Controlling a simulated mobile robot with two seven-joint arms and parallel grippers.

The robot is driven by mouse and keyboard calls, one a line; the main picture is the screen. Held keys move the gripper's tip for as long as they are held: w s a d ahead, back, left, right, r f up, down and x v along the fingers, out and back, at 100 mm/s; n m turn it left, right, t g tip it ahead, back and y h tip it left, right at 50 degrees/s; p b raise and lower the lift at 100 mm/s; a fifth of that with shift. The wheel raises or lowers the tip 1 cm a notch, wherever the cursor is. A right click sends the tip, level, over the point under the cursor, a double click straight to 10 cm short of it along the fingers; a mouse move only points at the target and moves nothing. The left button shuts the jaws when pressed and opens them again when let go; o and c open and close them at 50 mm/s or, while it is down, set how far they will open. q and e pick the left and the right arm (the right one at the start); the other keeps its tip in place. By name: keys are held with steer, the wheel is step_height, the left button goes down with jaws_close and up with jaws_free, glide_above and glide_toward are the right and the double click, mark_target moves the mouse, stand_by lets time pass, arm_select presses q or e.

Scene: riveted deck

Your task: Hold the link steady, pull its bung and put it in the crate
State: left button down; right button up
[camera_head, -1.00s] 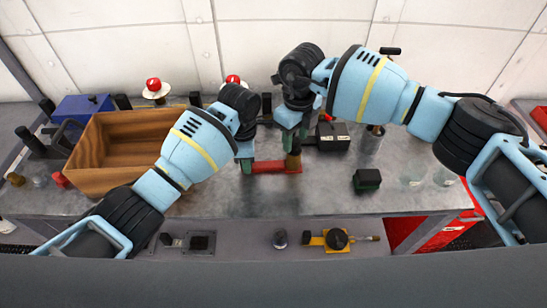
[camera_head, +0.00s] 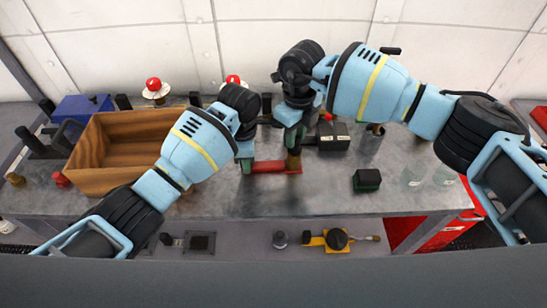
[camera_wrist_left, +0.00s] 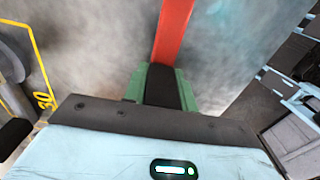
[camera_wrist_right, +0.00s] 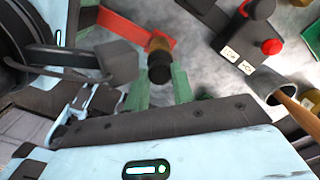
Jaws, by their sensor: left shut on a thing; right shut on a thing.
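The red link (camera_head: 268,167) lies on the grey bench in the middle of the head view. My left gripper (camera_head: 246,163) is shut on its left end; the left wrist view shows the red bar (camera_wrist_left: 172,35) running out from between the green fingers. The brass-brown bung (camera_head: 293,162) stands upright at the link's right end. My right gripper (camera_head: 293,143) is shut on the bung from above. The right wrist view shows the bung's brown body (camera_wrist_right: 158,43) and a dark top; I cannot tell how deep it sits. The wooden crate (camera_head: 105,182) stands open at the left.
A blue box (camera_head: 82,107) is behind the crate. Red buttons (camera_head: 153,85) stand at the back. A black box with labels (camera_head: 333,137) is close to the right gripper. A dark green block (camera_head: 367,180) lies further right. The bench front centre is clear.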

steer(key=shift+r, duration=2.25)
arm_select(q)
steer(key=c, duration=1)
jaws_free()
steer(key=shift+c, duration=0.2)
steer(key=shift+r, duration=3.75)
